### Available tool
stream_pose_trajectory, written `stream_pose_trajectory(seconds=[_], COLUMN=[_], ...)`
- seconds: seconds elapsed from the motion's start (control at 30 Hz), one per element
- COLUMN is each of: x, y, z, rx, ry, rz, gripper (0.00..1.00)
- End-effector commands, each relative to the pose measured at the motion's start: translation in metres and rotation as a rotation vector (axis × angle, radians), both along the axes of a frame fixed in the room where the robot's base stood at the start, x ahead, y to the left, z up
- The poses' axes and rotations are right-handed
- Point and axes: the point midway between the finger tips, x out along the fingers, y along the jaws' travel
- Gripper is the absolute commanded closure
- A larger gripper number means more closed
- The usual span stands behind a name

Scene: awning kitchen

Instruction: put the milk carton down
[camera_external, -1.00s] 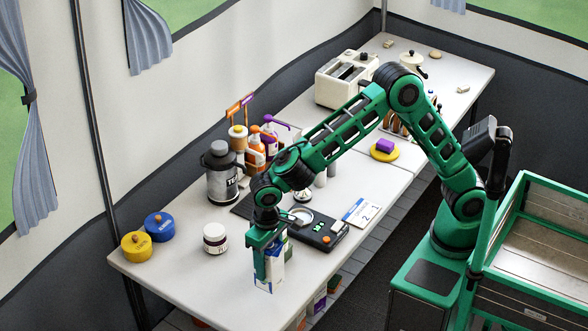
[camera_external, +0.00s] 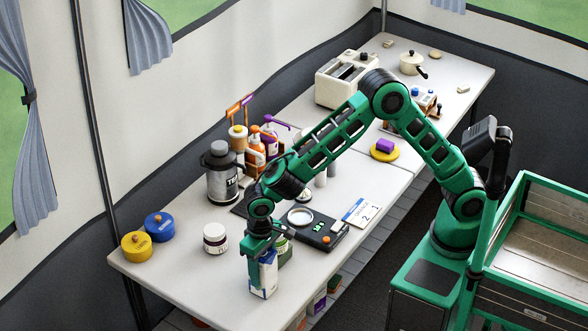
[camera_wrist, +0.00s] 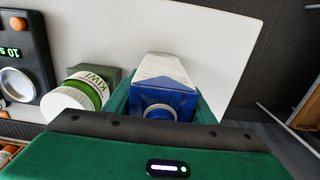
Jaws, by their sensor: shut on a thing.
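The milk carton (camera_external: 264,277) is a white and blue box, upright at the front edge area of the white table. My gripper (camera_external: 262,262) reaches down over it and is shut on it. In the wrist view the carton's blue top and round cap (camera_wrist: 160,108) show between my green fingers. The carton's base looks at or very near the table top; I cannot tell whether it touches.
A green-labelled kiwi container (camera_wrist: 85,88) stands close beside the carton. The table's front edge is near. The tabletop (camera_external: 190,280) left of the carton is clear.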

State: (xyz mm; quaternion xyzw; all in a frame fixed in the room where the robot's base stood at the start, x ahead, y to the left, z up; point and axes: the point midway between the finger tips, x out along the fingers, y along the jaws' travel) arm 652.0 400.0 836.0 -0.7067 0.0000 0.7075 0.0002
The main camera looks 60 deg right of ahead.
Motion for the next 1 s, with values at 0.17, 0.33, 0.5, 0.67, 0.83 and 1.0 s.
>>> stream_pose_trajectory(seconds=[0.17, 0.33, 0.5, 0.67, 0.83, 1.0], x=[0.000, 0.000, 0.000, 0.001, 0.001, 0.001], y=[0.000, 0.000, 0.000, 0.001, 0.001, 0.001], z=[-0.002, -0.002, 0.001, 0.018, 0.051, 0.084], rx=[0.000, 0.000, 0.001, 0.003, 0.004, 0.003], ry=[0.000, 0.000, 0.000, -0.003, -0.003, -0.002], rz=[0.000, 0.000, 0.000, 0.000, 0.001, -0.001], gripper=[0.32, 0.32, 0.32, 0.32, 0.32, 0.32])
